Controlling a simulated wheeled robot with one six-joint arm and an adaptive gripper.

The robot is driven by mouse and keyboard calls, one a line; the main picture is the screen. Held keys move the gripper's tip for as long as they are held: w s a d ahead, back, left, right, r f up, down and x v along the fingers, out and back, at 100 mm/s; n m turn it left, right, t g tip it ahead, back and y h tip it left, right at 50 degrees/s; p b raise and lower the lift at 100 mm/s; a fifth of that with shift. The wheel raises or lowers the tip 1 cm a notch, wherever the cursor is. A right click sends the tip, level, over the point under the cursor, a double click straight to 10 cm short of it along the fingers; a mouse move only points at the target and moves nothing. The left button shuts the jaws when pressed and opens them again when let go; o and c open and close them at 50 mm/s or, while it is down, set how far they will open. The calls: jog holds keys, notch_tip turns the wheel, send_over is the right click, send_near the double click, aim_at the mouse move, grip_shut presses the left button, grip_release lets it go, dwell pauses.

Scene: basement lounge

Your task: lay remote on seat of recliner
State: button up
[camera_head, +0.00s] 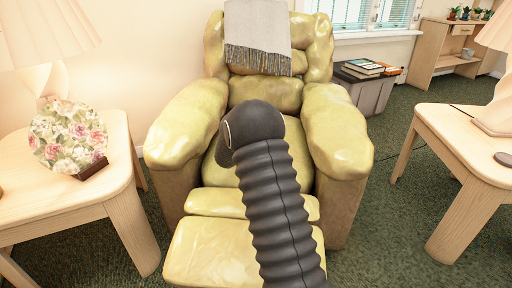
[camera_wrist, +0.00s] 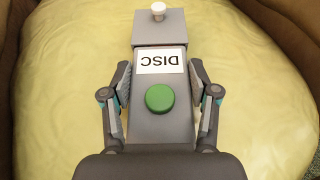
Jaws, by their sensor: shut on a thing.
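The remote (camera_wrist: 146,125) is a grey block with a white label reading "DISC", a round green button and a white knob at its far end. My gripper (camera_wrist: 160,84) is shut on it, with a finger on each side. Below it in the wrist view is the yellow seat (camera_wrist: 65,90) of the recliner. In the head view the yellow recliner (camera_head: 190,115) faces me with its footrest out, and my dark arm reaches over its seat (camera_head: 222,170). The gripper and remote are hidden behind the arm there. I cannot tell whether the remote touches the seat.
Thick armrests flank the seat. A grey fringed throw (camera_head: 257,30) hangs over the backrest. A wooden side table (camera_head: 60,205) with a floral plate (camera_head: 68,137) stands left. Another wooden table (camera_head: 450,135) stands right. Books (camera_head: 362,67) lie on a grey box behind.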

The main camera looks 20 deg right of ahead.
jog(key=shift+f, duration=0.15)
jog(key=o, duration=1.3)
jog(key=shift+o, duration=0.2)
